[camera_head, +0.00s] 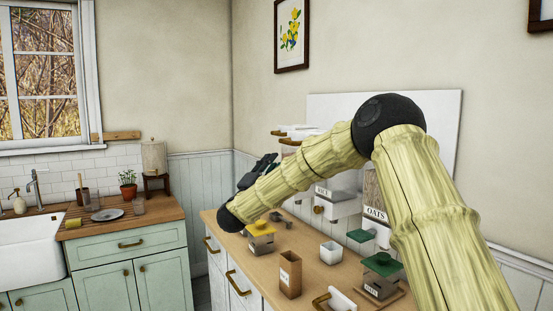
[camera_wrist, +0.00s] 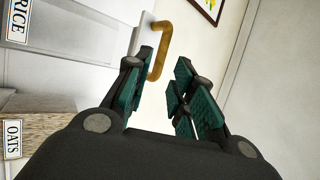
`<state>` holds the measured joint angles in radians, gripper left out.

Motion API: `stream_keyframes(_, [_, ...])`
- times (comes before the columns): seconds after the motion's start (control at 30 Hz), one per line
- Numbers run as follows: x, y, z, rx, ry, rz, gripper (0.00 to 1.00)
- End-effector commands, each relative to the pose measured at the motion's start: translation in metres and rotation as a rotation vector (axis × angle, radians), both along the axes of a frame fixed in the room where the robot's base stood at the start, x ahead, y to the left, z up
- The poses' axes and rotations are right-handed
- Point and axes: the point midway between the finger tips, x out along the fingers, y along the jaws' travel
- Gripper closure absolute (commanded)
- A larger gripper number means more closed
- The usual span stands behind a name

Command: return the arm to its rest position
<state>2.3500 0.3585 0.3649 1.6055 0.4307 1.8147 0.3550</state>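My arm is bamboo-patterned with black joints and reaches over the wooden counter (camera_head: 313,277) in the head view. My gripper (camera_head: 258,170) is dark and sits beyond the arm's lower bend, partly hidden by the forearm. In the wrist view my gripper (camera_wrist: 165,78) has its teal-padded fingers apart, with nothing held between them. A brass handle (camera_wrist: 160,50) on a white panel shows just beyond the left finger; I cannot tell whether they touch.
On the counter stand a brown box (camera_head: 290,275), a white cup (camera_head: 331,253), a green-lidded jar (camera_head: 381,275) and a yellow-lidded jar (camera_head: 261,238). RICE (camera_wrist: 17,20) and OATS (camera_wrist: 12,139) containers are close to my gripper's left. The sink (camera_head: 28,246) is far left.

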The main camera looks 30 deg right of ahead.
Motion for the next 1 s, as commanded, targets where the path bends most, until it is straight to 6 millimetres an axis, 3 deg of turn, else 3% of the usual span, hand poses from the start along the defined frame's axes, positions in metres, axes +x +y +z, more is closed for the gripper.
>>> stream_keyframes(0.67, [-0.002,0.005,-0.008,-0.003,0.012,0.005,0.75])
stream_keyframes(0.77, [0.003,0.013,-0.029,-0.017,0.061,0.031,0.75])
stream_keyframes(0.83, [0.008,0.023,-0.056,-0.035,0.126,0.065,0.75])
stream_keyframes(1.0, [0.015,0.054,-0.146,-0.088,0.338,0.176,0.75])
